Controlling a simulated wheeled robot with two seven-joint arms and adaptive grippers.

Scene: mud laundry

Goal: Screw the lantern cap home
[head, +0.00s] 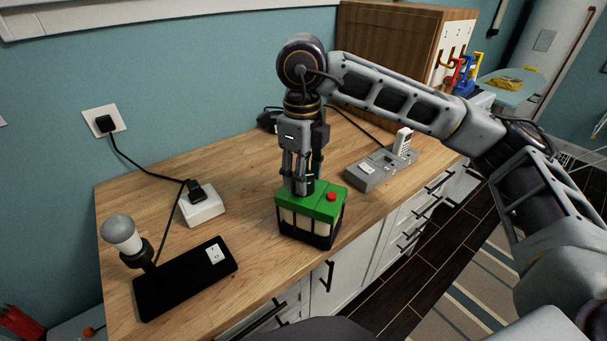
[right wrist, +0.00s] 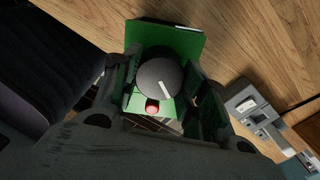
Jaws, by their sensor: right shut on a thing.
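The lantern (head: 308,220) has a green top with a red button and a dark lower body, and stands upright on the wooden counter. My right gripper (head: 300,188) points straight down onto the lantern's top. In the right wrist view, a round dark grey cap (right wrist: 159,77) with a white mark sits over the green top (right wrist: 190,40), between the two fingers of my right gripper (right wrist: 160,95). The gripper is shut on the cap. In the head view the fingers hide most of the cap. The mark points toward the red button (right wrist: 152,106). My left gripper is not in view.
A black base with a bulb lamp (head: 122,235) and socket stands at the left. A white adapter box (head: 202,205) is behind it, with a cable to the wall outlet (head: 104,122). A grey cradle (head: 378,168) with a white handset (head: 403,141) is at the right. The counter's front edge is close to the lantern.

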